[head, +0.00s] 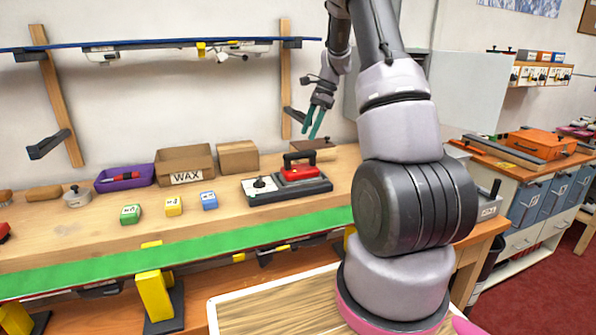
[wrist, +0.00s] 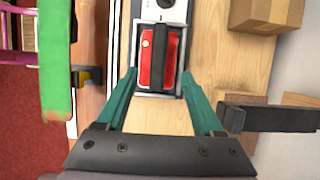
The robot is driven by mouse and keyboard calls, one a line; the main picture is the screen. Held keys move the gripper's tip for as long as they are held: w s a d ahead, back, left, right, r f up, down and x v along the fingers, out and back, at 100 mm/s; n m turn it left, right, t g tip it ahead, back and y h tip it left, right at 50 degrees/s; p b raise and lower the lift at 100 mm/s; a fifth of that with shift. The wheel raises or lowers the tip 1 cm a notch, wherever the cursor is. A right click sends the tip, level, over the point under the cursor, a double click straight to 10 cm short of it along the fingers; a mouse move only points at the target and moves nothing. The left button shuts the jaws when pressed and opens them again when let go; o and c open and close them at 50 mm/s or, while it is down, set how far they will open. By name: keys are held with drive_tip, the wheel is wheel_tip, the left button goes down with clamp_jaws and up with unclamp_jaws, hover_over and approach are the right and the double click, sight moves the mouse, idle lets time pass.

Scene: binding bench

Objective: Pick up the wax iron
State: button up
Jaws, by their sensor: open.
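The wax iron (head: 300,174), red with a black handle on top, sits on the right part of a dark-edged base unit (head: 318,188) on the bench. The unit's left part is a pale panel with a black knob. In the wrist view the iron (wrist: 147,66) lies at the top middle, its black handle running lengthwise. My gripper (head: 312,132) hangs above and behind the iron in the head view, apart from it. In the wrist view my gripper (wrist: 159,76) is open and empty, its teal fingers spread to either side of the iron's near end.
A box marked WAX (head: 186,178), a plain cardboard box (head: 238,157) and a purple tray (head: 124,179) stand left of the iron. Green (head: 130,214), yellow (head: 173,206) and blue (head: 209,200) blocks lie in front. A dark bar (wrist: 270,119) lies right of my fingers.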

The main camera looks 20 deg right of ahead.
sight(300, 152)
drive_tip(key=x, duration=0.8)
drive_tip(key=shift+s+a+f, duration=0.1)
drive_tip(key=shift+a+f, duration=0.1)
drive_tip(key=shift+f, duration=0.1)
clamp_jaws()
drive_tip(key=shift+r, duration=0.1)
idle(1.0)
